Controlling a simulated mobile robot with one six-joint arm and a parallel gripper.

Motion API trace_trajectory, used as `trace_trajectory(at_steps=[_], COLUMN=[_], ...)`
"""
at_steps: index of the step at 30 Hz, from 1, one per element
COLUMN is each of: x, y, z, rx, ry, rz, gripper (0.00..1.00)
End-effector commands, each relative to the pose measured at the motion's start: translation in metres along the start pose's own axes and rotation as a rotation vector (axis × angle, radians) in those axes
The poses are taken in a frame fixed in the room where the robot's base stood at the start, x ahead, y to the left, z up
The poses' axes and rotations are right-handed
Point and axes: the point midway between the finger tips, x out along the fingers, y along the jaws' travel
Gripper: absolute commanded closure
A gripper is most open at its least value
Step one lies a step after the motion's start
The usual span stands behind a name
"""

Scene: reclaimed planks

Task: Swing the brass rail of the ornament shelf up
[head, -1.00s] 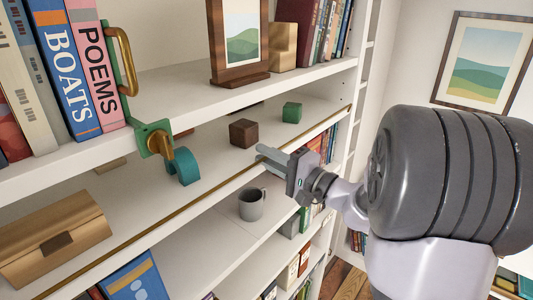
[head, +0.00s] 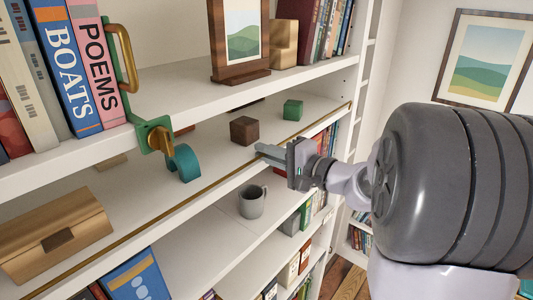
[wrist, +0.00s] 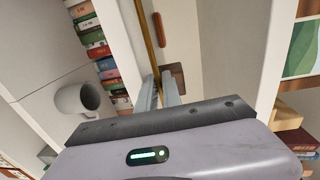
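The thin brass rail (head: 180,205) runs low along the front edge of the ornament shelf (head: 125,195), the middle board. It also shows in the wrist view (wrist: 149,40). My gripper (head: 268,152) is at the rail, right of its middle, pointing left. In the wrist view its two fingers (wrist: 159,92) stand apart, with the rail running into the gap between them. The gripper looks open; whether a finger touches the rail cannot be told. On the shelf are a dark brown cube (head: 244,130), a green cube (head: 292,110) and a wooden chest (head: 55,235).
A grey mug (head: 252,202) stands on the shelf below. A framed picture (head: 240,45) and books (head: 70,65) stand above.

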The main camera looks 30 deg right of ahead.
Motion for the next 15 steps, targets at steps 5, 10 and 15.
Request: trace_trajectory(at_steps=[5, 10, 15], x=[0.0, -0.001, -0.023], y=[-0.001, -0.001, 0.001], z=[0.0, 0.0, -0.001], rx=[0.0, 0.0, -0.002], ry=[0.0, 0.0, 0.004], rz=[-0.002, -0.002, -0.003], gripper=[0.83, 0.83, 0.83])
